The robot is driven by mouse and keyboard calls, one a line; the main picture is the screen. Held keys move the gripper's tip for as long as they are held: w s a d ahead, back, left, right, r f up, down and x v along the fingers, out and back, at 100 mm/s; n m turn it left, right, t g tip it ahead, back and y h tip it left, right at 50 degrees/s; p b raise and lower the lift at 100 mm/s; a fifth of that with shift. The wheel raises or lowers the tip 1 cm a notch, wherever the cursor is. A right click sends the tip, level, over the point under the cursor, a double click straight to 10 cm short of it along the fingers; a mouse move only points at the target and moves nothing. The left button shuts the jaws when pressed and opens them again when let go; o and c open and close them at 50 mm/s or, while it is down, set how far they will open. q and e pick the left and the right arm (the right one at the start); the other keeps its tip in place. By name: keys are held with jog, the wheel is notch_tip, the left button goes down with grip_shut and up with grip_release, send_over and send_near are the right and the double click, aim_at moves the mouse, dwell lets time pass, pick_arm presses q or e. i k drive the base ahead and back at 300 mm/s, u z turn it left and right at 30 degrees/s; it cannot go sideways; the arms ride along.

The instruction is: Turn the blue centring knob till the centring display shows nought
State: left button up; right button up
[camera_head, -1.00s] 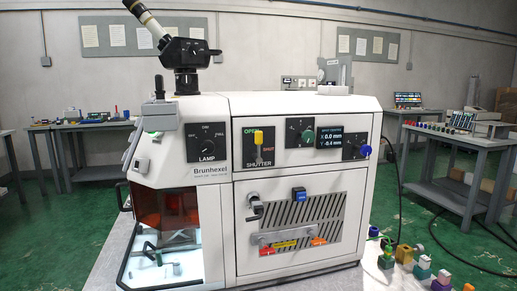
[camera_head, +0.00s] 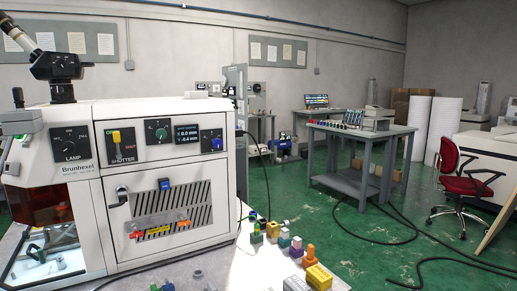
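The blue centring knob (camera_head: 216,143) sits on a dark panel at the upper right of the white machine's front (camera_head: 140,165). To its left is the centring display (camera_head: 187,134), which reads X 0.0 mm and, as far as I can make out, Y -0.4 mm. Left of the display is a green knob (camera_head: 161,133) on its own dark panel. Nothing covers the knobs or the display. Neither of my grippers is in view.
The yellow shutter lever (camera_head: 117,138) and lamp dial (camera_head: 70,141) are further left. Several coloured blocks and fittings (camera_head: 285,241) lie at the machine's right. A grey table (camera_head: 360,133) and red chair (camera_head: 465,178) stand beyond. Cables cross the green floor.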

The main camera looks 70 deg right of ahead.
aim_at(218, 143)
jog(key=k, duration=0.35)
jog(key=z, duration=1.1)
